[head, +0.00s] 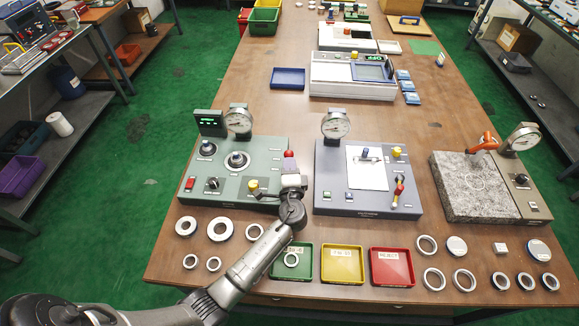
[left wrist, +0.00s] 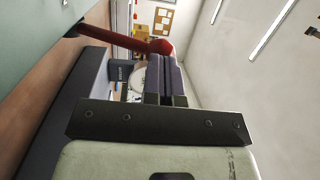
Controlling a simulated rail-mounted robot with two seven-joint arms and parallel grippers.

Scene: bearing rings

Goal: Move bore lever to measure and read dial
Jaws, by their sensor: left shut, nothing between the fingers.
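The green-grey gauge station (head: 215,163) stands at the left of the bench with a round dial (head: 238,121) and a small lit display (head: 210,122) at its back. A lever with a red knob (head: 289,154) is at its right side; the red knob (left wrist: 160,47) and its stem also show in the left wrist view. My left gripper (head: 290,165) is at this lever, with its fingers (left wrist: 166,76) shut together and empty beside the knob. I cannot tell whether they touch it. The dial's needle is too small to read. My right gripper is not in view.
A blue-grey station (head: 335,200) with its own dial and lever stands right of my left gripper. A granite plate (head: 470,190) is farther right. Green, yellow (head: 342,263) and red trays and several metal rings lie along the front edge.

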